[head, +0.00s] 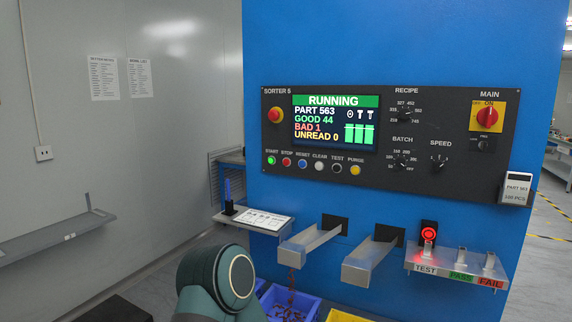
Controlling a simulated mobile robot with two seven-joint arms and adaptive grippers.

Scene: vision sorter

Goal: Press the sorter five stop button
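The sorter five control panel (388,180) is a dark plate on a blue cabinet, labelled SORTER 5. The stop button (287,162) is a small red button under the STOP label, in the row at the panel's lower left. The green start button (271,160) is lit to its left, and the blue reset button (302,163) is to its right. The screen (335,122) reads RUNNING. Neither of my grippers is in the head view. Only a dark teal link of one of my arms shows at the bottom, below and left of the panel.
Below the panel, two metal chutes (310,244) (368,260) and a test shelf (456,268) stick out. A side shelf (231,219) holds a paper sheet. A blue bin (268,300) is below.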

